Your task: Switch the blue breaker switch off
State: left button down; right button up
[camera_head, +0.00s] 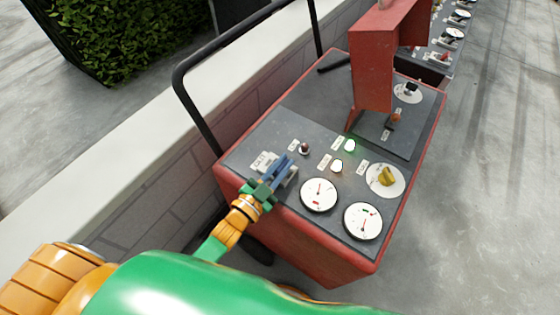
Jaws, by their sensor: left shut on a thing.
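The blue breaker switch (276,171) is a blue lever on a small light-grey base at the left side of the dark panel on a red console (310,248). My left gripper (265,188) reaches in from the lower left and is shut on the blue switch. Its fingers cover the lower part of the lever, and the exact contact is too small to make out. My right gripper is not in view.
The panel also bears two white dials (319,194), a yellow knob (386,177) and small lamps (349,145). A red upright housing (373,70) stands at the back. A black rail (190,105) rises on the left, beside a low wall (170,200).

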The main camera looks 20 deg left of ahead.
aim_at(278, 173)
pick_arm(q)
jog(key=shift+d+f+m, duration=0.1)
jog(key=shift+d+m, duration=0.05)
jog(key=shift+m, duration=0.35)
jog(key=c, duration=0.9)
grip_release()
jog(key=v, duration=0.7)
jog(key=shift+s, duration=0.1)
